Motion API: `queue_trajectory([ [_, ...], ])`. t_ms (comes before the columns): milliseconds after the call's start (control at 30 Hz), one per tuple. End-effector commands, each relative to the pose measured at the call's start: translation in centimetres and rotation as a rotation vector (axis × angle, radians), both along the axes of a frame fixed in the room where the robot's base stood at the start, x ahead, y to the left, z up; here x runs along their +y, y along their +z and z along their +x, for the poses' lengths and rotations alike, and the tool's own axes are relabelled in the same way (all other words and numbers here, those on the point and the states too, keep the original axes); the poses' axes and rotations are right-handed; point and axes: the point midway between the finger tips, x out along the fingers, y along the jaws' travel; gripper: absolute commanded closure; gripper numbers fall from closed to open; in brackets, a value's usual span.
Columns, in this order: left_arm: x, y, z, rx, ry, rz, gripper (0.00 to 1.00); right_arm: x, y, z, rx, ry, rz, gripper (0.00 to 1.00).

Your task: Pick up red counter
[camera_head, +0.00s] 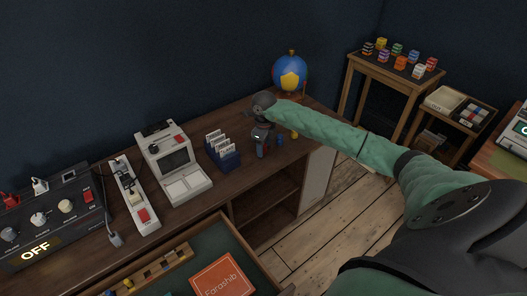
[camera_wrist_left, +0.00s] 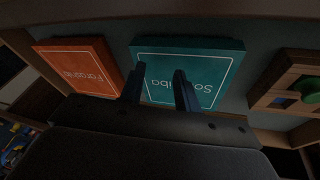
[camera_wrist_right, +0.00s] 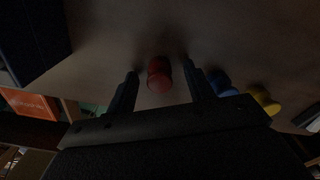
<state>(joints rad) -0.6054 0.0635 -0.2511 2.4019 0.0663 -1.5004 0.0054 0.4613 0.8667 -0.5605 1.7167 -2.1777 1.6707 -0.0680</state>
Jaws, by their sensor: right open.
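The red counter (camera_wrist_right: 159,76) stands on the desk top between the two fingers of my right gripper (camera_wrist_right: 160,71) in the right wrist view. The fingers are open, with a gap on each side of the counter. In the head view my right gripper (camera_head: 262,142) is low over the desk, and it mostly hides the red counter. My left gripper (camera_wrist_left: 158,76) is open in the left wrist view, over a teal book (camera_wrist_left: 215,62), with nothing visible held between its fingers.
A blue counter (camera_wrist_right: 222,84) and a yellow counter (camera_wrist_right: 264,100) stand right of the right gripper. A blue card holder (camera_head: 228,160) stands close by on the desk (camera_head: 195,212). An orange book (camera_wrist_left: 80,66) lies beside the teal one.

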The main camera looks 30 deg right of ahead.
Motion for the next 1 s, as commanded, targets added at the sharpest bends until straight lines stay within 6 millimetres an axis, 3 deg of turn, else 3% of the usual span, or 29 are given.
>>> queue_trajectory([
  [100,-0.3,-1.0,0.0,-0.001,-0.005,-0.004,0.68,0.0,-0.5,0.0,-0.001,0.0,0.001,0.48],
  [267,-0.3,-0.7,0.1,-0.003,-0.005,-0.004,0.68,0.0,-0.4,0.0,-0.001,0.0,0.0,0.48],
  [500,-0.3,-0.4,0.2,-0.005,0.001,-0.009,0.68,0.0,-0.4,0.0,-0.001,-0.001,0.0,0.95],
  [833,-0.6,-0.2,0.2,-0.005,0.007,-0.015,0.68,-0.1,-0.1,0.0,-0.001,-0.001,0.0,0.95],
  [1000,0.0,0.5,0.0,0.012,0.007,0.0,0.68,-0.2,1.6,0.1,-0.004,-0.002,-0.002,0.95],
])
